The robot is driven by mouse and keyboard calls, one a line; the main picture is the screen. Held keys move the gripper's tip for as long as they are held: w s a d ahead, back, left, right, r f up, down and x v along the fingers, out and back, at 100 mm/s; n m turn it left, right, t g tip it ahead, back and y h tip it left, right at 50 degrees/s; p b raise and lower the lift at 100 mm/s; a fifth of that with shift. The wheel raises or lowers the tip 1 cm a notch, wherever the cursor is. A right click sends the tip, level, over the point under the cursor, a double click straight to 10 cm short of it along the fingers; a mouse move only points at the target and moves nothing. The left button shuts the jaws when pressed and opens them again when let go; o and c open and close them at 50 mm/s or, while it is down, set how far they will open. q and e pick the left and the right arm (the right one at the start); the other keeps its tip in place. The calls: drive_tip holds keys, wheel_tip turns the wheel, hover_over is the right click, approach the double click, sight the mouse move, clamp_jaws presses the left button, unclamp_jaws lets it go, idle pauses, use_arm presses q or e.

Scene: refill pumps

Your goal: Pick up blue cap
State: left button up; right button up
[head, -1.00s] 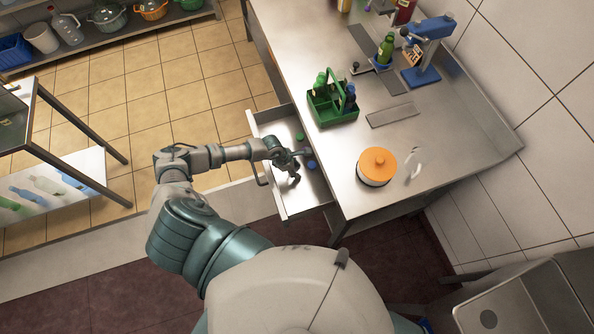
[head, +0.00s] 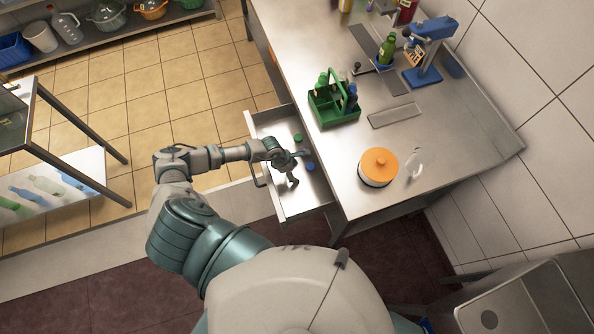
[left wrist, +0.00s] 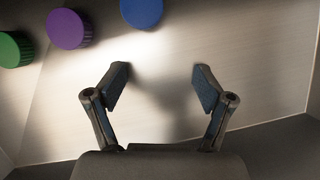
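The blue cap (head: 310,166) lies in the open drawer (head: 286,205) under the counter. In the left wrist view the blue cap (left wrist: 142,12) is at the top edge, partly cut off, beyond my fingertips and a little left of centre between them. My left gripper (left wrist: 160,80) is open and empty above the drawer floor; in the head view it also shows over the drawer (head: 298,168). A purple cap (left wrist: 68,29) and a green cap (left wrist: 14,49) lie left of the blue one. The green cap also shows in the head view (head: 298,137). My right gripper is not in view.
On the counter (head: 400,145) stand a green bottle carrier (head: 335,112), an orange-lidded container (head: 377,166), a clear glass object (head: 414,164) and a blue press (head: 430,50). The drawer walls surround my left gripper.

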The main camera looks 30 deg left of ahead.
use_arm(q)
drive_tip(key=shift+w+a, duration=0.15)
drive_tip(key=shift+a, duration=0.05)
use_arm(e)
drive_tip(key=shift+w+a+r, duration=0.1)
use_arm(q)
drive_tip(key=shift+d+r, duration=0.1)
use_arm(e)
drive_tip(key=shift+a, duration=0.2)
